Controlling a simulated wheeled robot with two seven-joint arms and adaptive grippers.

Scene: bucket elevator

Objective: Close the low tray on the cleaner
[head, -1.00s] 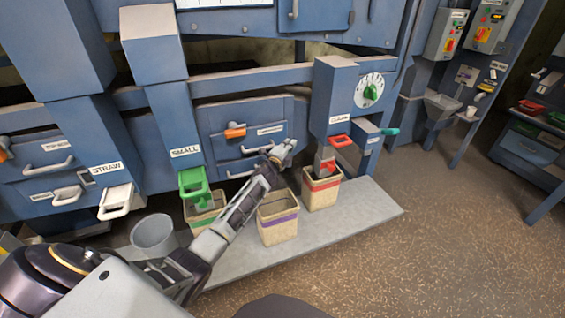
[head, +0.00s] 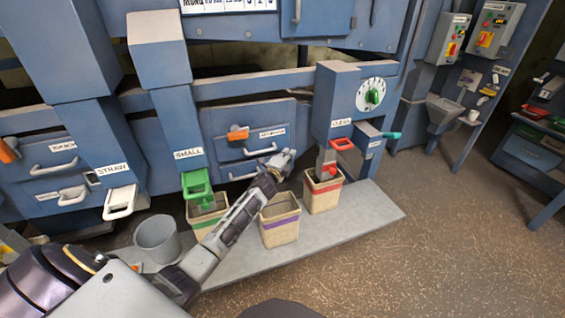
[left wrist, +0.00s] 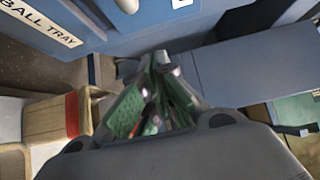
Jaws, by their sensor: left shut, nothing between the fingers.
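The cleaner's blue front (head: 215,118) fills the middle of the head view. An orange latch (head: 238,133) and a pale bar handle (head: 260,151) are on its central panel. A lower pale handle (head: 243,176) shows just below, partly hidden by my left arm; the tray labels there are too small to read. My left gripper (head: 284,160) is shut and empty, in front of the panel's lower right part. In the left wrist view its fingers (left wrist: 152,95) are together beside a blue surface (left wrist: 250,70). I cannot tell whether they touch it. My right gripper is out of view.
A purple-banded bin (head: 281,222), a red-banded bin (head: 323,194) and a green-banded bin (head: 203,222) stand on a grey platform (head: 365,205) below. A grey bucket (head: 157,238) is at left. Floor at right is clear.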

